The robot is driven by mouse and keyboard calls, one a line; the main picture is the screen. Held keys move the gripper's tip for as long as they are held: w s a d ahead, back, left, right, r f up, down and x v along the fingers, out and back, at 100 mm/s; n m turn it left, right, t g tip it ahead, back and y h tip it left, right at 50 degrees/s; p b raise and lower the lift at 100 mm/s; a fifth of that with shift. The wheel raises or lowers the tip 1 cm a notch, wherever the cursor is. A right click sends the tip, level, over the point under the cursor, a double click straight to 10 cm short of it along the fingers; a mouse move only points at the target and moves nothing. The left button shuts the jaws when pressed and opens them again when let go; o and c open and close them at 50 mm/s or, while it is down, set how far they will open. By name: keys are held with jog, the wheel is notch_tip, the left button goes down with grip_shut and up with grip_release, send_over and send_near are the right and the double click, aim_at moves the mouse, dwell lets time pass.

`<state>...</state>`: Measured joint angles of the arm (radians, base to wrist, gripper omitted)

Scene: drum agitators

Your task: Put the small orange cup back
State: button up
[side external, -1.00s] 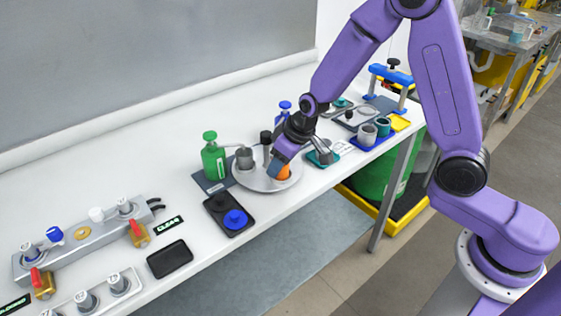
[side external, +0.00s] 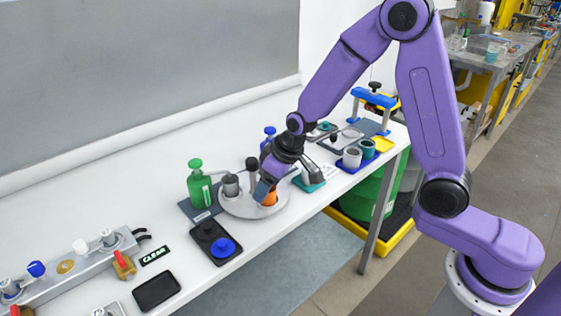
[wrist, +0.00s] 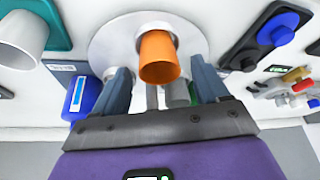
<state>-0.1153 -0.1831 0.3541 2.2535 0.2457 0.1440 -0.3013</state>
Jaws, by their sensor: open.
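The small orange cup (side external: 270,199) stands on a round light-grey plate (side external: 237,211), near its front right side, partly hidden by my gripper. In the wrist view the orange cup (wrist: 158,58) lies between my two fingers, with clear gaps on both sides. My gripper (wrist: 160,74) is open, its fingers pointing at the plate on either side of the cup. In the side view my gripper (side external: 266,188) is low over the plate, a blue-grey finger overlapping the cup. Whether a finger touches the cup cannot be told there.
A grey cup (side external: 231,185) and a black-topped post (side external: 252,165) share the plate. A green bottle (side external: 200,187) stands left, a black tray with a blue knob (side external: 223,247) in front. A teal tray (side external: 308,186) and a blue tray with cups (side external: 357,162) are right.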

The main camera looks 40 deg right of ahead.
jog(key=v, duration=1)
jog(key=shift+s+r, duration=0.1)
jog(key=shift+s, duration=0.05)
jog(key=s+d+n+g, duration=0.2)
jog(key=s+d+n, duration=0.1)
jog(key=s, duration=1)
jog(key=s+d+n+g+h, duration=0.1)
jog(key=s+n, duration=0.4)
jog(key=s, duration=0.9)
jog(key=shift+s+d+f+g, duration=0.25)
jog(key=shift+d+g, duration=0.25)
jog(key=shift+d, duration=0.5)
